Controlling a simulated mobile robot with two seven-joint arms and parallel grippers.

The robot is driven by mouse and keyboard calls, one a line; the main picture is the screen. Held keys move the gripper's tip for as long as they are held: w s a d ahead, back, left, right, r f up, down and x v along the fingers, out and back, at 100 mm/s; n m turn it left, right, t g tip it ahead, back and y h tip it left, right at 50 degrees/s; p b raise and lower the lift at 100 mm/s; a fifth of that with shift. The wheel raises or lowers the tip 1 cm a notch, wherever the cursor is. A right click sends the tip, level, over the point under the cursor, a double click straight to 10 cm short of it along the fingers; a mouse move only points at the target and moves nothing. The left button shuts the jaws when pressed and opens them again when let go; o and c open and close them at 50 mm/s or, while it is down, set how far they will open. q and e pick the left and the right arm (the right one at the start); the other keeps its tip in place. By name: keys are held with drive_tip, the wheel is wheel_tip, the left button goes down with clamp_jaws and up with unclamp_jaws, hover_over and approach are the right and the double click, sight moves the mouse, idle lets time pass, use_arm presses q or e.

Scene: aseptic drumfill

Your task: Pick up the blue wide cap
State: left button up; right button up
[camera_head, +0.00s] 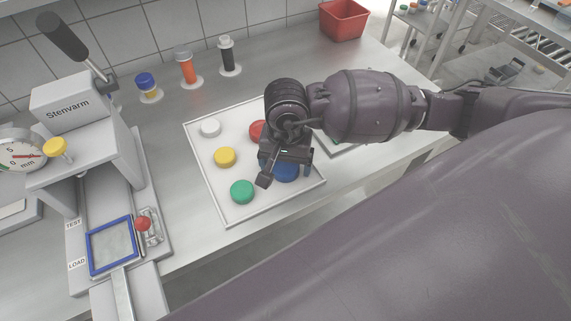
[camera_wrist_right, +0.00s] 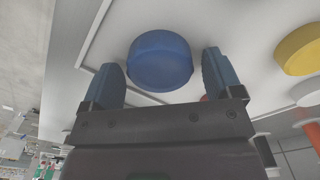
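The blue wide cap (camera_head: 287,172) sits on the white tray (camera_head: 205,178) near its right front corner, partly hidden by my right gripper in the head view. In the right wrist view the blue cap (camera_wrist_right: 160,60) lies between and just beyond the two fingers. My right gripper (camera_head: 285,178) is over the cap, and its fingers (camera_wrist_right: 164,75) are spread, with a gap to the cap on each side. My left gripper does not show in either view.
On the tray are a green cap (camera_head: 242,191), a yellow cap (camera_head: 225,157), a white cap (camera_head: 210,128) and a red cap (camera_head: 257,131). A press marked Stenvarm (camera_head: 75,120) stands at left. Several small bottles (camera_head: 187,68) and a red bin (camera_head: 343,20) are at the back.

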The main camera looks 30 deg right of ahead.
drive_tip(key=c, duration=0.7)
drive_tip(key=shift+c, duration=0.2)
